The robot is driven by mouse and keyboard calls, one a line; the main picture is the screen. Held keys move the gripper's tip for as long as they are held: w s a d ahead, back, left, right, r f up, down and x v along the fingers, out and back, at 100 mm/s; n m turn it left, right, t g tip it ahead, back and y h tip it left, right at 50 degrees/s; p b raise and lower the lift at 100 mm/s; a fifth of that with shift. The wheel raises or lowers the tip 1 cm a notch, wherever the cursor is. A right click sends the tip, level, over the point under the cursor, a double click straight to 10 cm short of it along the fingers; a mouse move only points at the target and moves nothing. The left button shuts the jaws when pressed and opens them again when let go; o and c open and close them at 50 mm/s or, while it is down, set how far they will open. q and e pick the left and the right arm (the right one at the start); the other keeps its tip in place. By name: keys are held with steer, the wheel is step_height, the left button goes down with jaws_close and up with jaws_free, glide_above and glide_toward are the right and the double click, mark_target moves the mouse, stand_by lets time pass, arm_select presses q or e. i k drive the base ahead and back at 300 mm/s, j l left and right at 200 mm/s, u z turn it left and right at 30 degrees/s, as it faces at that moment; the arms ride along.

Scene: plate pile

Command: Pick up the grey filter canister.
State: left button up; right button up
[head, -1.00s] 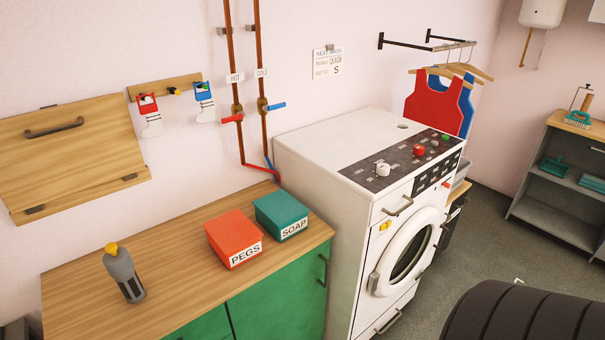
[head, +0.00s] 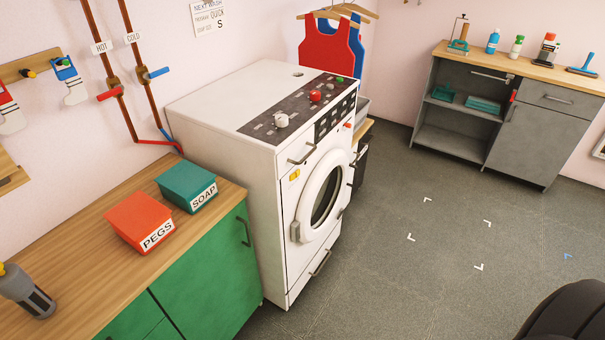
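A grey canister with a yellow cap and dark panels (head: 27,291) stands on the wooden counter (head: 85,234) at the lower left of the head view. The picture's left edge cuts off part of its cap and side. Neither of my grippers shows in the head view, so nothing is seen touching the canister.
A red PEGS box (head: 140,220) and a teal SOAP box (head: 187,186) sit on the counter, right of the canister. A white washing machine (head: 226,144) stands beside the counter. A grey cabinet (head: 545,135) with bottles on top is at the far right. Open floor (head: 400,280) lies between.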

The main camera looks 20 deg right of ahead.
mark_target(17, 285)
steer(key=z, duration=0.5)
steer(key=l+u, duration=0.1)
steer(key=u, duration=1.6)
steer(key=k+j+u, duration=0.1)
steer(key=j, duration=0.3)
steer(key=j+u, duration=0.1)
steer(key=j, duration=0.35)
